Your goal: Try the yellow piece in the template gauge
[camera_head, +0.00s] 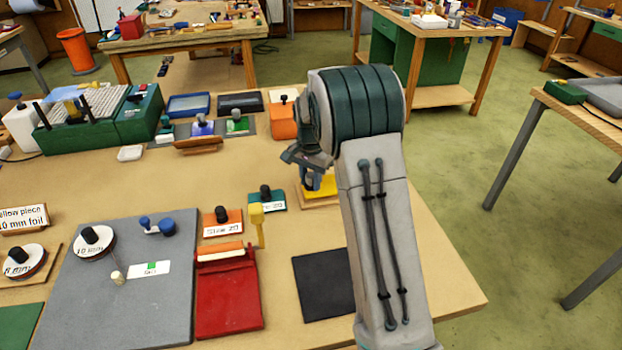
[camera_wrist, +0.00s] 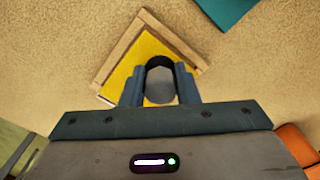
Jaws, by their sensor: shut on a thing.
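The yellow piece (camera_wrist: 122,72) lies flat within a pale wooden frame (camera_wrist: 118,47), which seems to be the template gauge. In the wrist view, wood borders its upper left and upper right edges. Its near side is hidden by my gripper, so I cannot tell whether it is fully seated. My gripper (camera_wrist: 160,82) points down with its blue fingers shut on the dark, grey-topped knob of the piece. In the head view, the yellow piece (camera_head: 325,187) and wooden frame (camera_head: 318,204) show beneath my gripper (camera_head: 314,179), partly covered by my arm.
A teal block (camera_head: 278,204) with a black knob stands left of the frame, and an orange one (camera_head: 236,228) beyond it. A red tray (camera_head: 228,300), a dark mat (camera_head: 323,285) and a grey board (camera_head: 130,310) lie nearer. A sign (camera_head: 24,219) reads "yellow piece, 10 mm foil".

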